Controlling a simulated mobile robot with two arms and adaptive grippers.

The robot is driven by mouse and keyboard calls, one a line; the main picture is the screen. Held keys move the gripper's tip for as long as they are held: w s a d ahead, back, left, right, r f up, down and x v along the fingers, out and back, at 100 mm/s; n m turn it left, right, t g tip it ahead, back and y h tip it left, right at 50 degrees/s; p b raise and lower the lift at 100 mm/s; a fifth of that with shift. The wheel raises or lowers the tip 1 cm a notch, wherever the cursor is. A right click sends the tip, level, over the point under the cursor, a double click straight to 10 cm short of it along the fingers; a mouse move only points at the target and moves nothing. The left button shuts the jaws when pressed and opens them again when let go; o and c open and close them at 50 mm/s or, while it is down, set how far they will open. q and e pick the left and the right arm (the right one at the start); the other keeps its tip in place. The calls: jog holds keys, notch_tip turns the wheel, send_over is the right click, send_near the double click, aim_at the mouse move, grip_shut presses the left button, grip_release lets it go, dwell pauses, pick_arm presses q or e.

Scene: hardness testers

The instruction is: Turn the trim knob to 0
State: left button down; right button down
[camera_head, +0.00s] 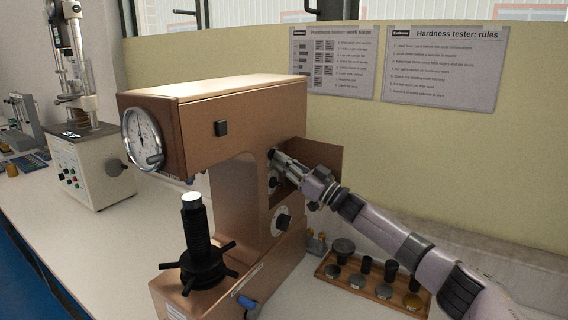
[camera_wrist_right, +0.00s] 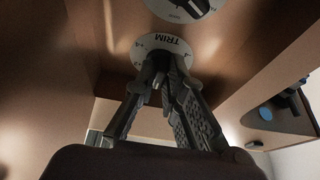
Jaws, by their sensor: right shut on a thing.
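The copper-brown hardness tester (camera_head: 215,95) stands on the bench with a round dial gauge on its front. My right gripper (camera_head: 276,158) reaches its side from the right. In the right wrist view, the right gripper (camera_wrist_right: 165,66) is shut on the trim knob, its fingertips at the middle of the white dial plate (camera_wrist_right: 160,42) marked TRIM. The fingers hide most of the knob, its pointer and part of the scale, so its setting cannot be read. My left gripper is not in view.
Another dial with a black knob (camera_wrist_right: 184,8) is close to the TRIM dial. A lower knob (camera_head: 282,222) is on the tester's side. A wooden tray (camera_head: 324,272) of weights and round blocks lies below my right arm. A pale testing machine (camera_head: 90,160) stands at left.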

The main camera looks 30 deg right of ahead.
jog(key=shift+d+r, duration=0.1)
jog(key=shift+r, duration=0.3)
jog(key=c, duration=1.7)
grip_release()
jog(key=shift+w+f, duration=0.1)
jog(key=shift+o, duration=0.2)
jog(key=shift+a, duration=0.25)
jog(key=shift+f, duration=0.15)
jog(key=v, duration=1.2)
